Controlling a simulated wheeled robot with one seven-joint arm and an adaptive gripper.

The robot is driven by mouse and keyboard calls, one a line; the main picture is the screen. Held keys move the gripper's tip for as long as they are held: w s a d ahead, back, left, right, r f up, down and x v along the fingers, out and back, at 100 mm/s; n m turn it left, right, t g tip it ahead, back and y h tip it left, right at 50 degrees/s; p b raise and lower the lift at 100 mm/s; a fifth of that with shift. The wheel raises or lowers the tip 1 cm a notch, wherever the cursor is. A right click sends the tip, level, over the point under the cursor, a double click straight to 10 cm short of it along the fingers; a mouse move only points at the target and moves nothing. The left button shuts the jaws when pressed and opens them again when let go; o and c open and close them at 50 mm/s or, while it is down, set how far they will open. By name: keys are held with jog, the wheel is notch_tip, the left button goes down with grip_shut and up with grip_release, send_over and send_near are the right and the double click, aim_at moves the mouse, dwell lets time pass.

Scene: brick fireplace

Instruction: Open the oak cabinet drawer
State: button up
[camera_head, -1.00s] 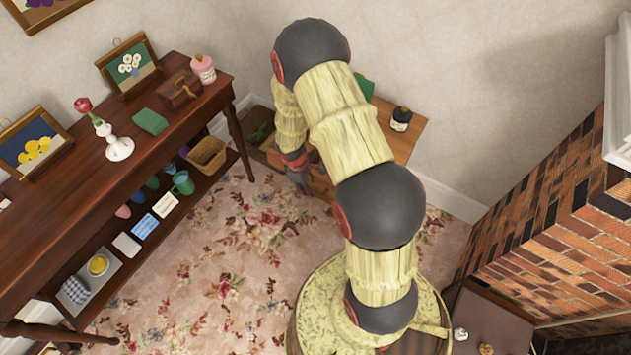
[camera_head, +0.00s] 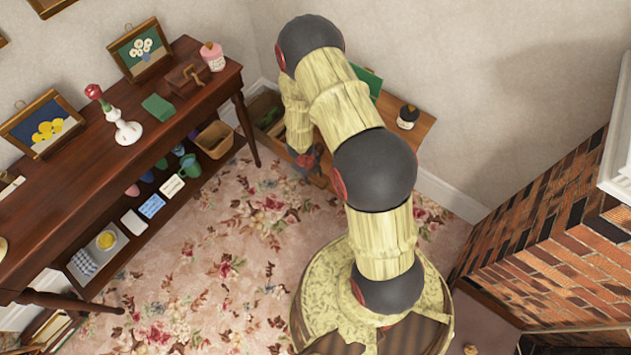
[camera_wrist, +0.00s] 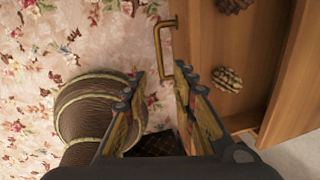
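The oak cabinet's top (camera_head: 421,128) shows behind my arm in the head view, against the back wall. In the wrist view its drawer (camera_wrist: 255,45) stands open, with pine cones (camera_wrist: 228,79) inside. A brass handle (camera_wrist: 160,52) sticks out from the drawer's front. My gripper (camera_wrist: 155,90) is open and empty. The handle lies ahead, in the gap between its fingertips; I cannot tell whether the right finger touches the handle or the drawer front. In the head view my gripper (camera_head: 308,160) is small and partly hidden by my arm.
A black-capped bottle (camera_head: 407,117) and a green item (camera_head: 366,80) are on the cabinet. A dark wooden console table (camera_head: 75,180) with pictures and ornaments runs along the left. A brick fireplace (camera_head: 560,240) is at right. Floral carpet (camera_head: 230,240) lies clear between.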

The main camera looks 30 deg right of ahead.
aim_at(315, 184)
jog(key=shift+n, duration=0.4)
jog(key=f+b, duration=0.1)
jog(key=f, duration=0.1)
jog(key=d+f+b, duration=0.1)
jog(key=f, duration=0.2)
jog(key=f+b, duration=0.1)
jog(key=f, duration=0.1)
jog(key=shift+w+d+f+b, duration=0.2)
jog(key=shift+w+f+b, duration=0.05)
jog(key=shift+f+b, duration=0.1)
jog(key=shift+c, duration=0.7)
grip_shut()
